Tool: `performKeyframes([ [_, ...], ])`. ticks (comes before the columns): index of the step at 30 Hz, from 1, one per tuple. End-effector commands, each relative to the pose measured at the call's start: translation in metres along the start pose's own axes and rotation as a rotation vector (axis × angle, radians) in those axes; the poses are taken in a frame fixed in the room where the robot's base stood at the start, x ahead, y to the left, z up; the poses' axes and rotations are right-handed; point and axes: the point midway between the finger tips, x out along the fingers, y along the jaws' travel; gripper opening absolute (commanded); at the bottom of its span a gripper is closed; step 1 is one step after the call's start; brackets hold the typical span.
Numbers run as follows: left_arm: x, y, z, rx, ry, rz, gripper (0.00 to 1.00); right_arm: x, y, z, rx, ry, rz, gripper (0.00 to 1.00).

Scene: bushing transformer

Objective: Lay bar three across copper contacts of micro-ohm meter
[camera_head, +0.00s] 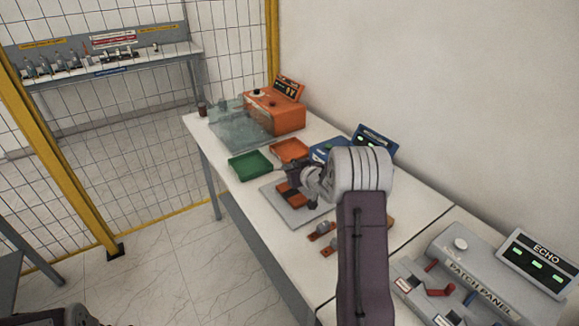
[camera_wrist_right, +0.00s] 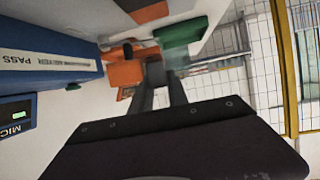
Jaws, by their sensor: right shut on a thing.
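My right gripper (camera_head: 287,178) is low over the grey plate (camera_head: 276,206) in the head view. Brown copper-coloured pieces (camera_head: 291,197) show on the plate just below it; I cannot tell contacts from bar there. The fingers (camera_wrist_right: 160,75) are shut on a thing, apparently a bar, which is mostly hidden. The blue micro-ohm meter (camera_head: 324,150) stands behind the gripper, partly covered by my arm. In the wrist view its blue housing (camera_wrist_right: 40,60) is at the left. Two small bars (camera_head: 322,231) (camera_head: 329,249) lie on the table in front of the plate. My left gripper is not in view.
A green tray (camera_head: 250,166) and an orange tray (camera_head: 290,150) lie beyond the plate. Further back are an orange device (camera_head: 277,112) and a clear cover (camera_head: 232,120). A grey patch panel (camera_head: 470,275) stands at the right. A wall closes the table's back.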

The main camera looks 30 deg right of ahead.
Motion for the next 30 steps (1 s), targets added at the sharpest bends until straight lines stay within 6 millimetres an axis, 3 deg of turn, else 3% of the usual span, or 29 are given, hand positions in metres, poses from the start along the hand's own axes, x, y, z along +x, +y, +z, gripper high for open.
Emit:
performKeyframes([
  [15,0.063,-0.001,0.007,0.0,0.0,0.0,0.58,0.024,0.0,0.059,-0.001,0.001,-0.001,0.0],
  [30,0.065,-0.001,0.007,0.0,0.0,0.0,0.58,0.025,0.0,0.06,-0.001,0.001,-0.001,0.0],
])
